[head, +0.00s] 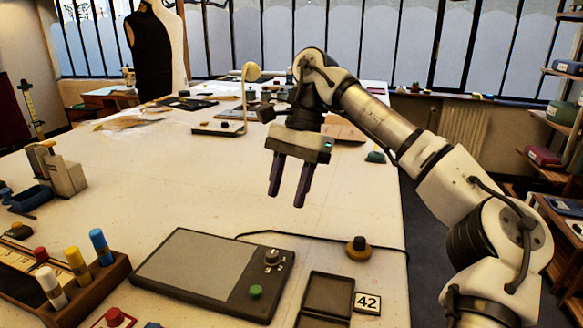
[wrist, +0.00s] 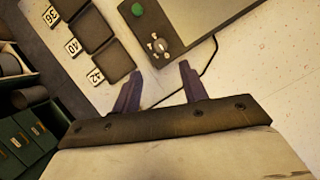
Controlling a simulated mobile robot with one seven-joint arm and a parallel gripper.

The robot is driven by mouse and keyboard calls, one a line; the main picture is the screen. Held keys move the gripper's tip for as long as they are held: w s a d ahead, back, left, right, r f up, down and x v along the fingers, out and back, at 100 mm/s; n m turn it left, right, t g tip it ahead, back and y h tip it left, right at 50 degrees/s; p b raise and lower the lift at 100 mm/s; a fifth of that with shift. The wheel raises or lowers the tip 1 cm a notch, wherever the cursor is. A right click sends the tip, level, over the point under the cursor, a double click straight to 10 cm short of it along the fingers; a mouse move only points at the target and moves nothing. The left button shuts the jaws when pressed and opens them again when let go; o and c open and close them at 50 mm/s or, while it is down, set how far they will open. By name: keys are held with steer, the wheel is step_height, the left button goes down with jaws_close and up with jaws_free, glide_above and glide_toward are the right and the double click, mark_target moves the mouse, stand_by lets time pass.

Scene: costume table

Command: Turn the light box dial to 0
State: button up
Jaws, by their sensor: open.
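The light box (head: 205,270) is a flat dark panel with a pale screen, lying on the table at the front middle. Its small light dial (head: 271,256) sits on the right-hand strip, above a round green button (head: 256,292). The dial (wrist: 160,46) and green button (wrist: 137,9) also show at the top of the wrist view. The dial's marks are too small to read. My gripper (head: 287,200) is open and empty, above the table and behind the light box in the head view. In the wrist view its fingers (wrist: 160,88) point toward the dial, apart from it.
Dark square trays (head: 328,296) with number cards, one reading 42 (head: 367,302), lie right of the light box. A yellow-based black knob (head: 358,248) and a cable lie behind them. A wooden rack (head: 85,290) of coloured cylinders stands left. The table's middle is clear.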

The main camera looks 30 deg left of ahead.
steer(key=shift+p+v, duration=0.35)
steer(key=shift+v, duration=1.05)
